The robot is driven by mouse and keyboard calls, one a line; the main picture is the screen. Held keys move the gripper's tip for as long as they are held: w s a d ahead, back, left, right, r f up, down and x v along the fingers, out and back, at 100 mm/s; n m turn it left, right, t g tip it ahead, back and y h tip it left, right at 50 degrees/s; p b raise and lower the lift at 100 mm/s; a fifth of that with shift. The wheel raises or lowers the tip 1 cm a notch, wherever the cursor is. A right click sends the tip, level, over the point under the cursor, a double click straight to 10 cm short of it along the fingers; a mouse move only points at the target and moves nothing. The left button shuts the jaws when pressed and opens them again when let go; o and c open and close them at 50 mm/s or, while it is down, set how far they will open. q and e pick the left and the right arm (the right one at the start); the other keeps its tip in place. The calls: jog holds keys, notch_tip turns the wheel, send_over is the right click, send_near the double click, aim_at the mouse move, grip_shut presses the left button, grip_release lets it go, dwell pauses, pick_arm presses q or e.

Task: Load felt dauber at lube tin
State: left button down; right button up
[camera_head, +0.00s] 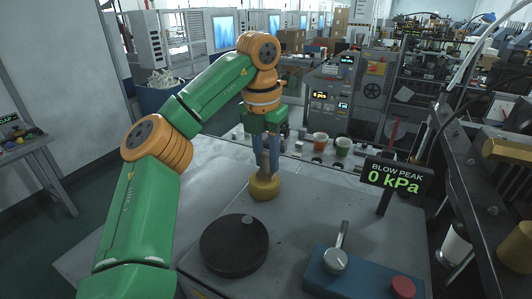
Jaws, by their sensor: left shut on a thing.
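My left gripper (265,172) points straight down at the middle of the grey table, its blue-grey fingers shut on the felt dauber (265,158). Only a slim brown part of the dauber shows between the fingers. A round brass-yellow tin (264,190), which looks like the lube tin, stands directly below the fingertips. The dauber's lower end is over or in the tin's mouth; I cannot tell how deep, and the felt is hidden. My right gripper is out of view.
A black round disc (234,245) with a knob lies in front. A blue box (362,277) with a lever and red button (403,287) is at front right. A "0 kPa" sign (396,176) stands at right. Cups (343,146) and small parts line the back.

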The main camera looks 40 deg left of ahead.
aim_at(266, 153)
pick_arm(q)
jog(key=shift+s+r, duration=0.2)
jog(key=shift+s, duration=0.3)
jog(key=shift+w+f, duration=0.1)
jog(key=shift+w, duration=0.05)
jog(key=shift+w+f, duration=0.1)
jog(key=shift+w, duration=0.05)
jog(key=shift+f, duration=0.15)
jog(key=shift+f+b, duration=0.3)
dwell(0.9)
jog(key=shift+r+p, duration=0.3)
jog(key=shift+r, duration=3.3)
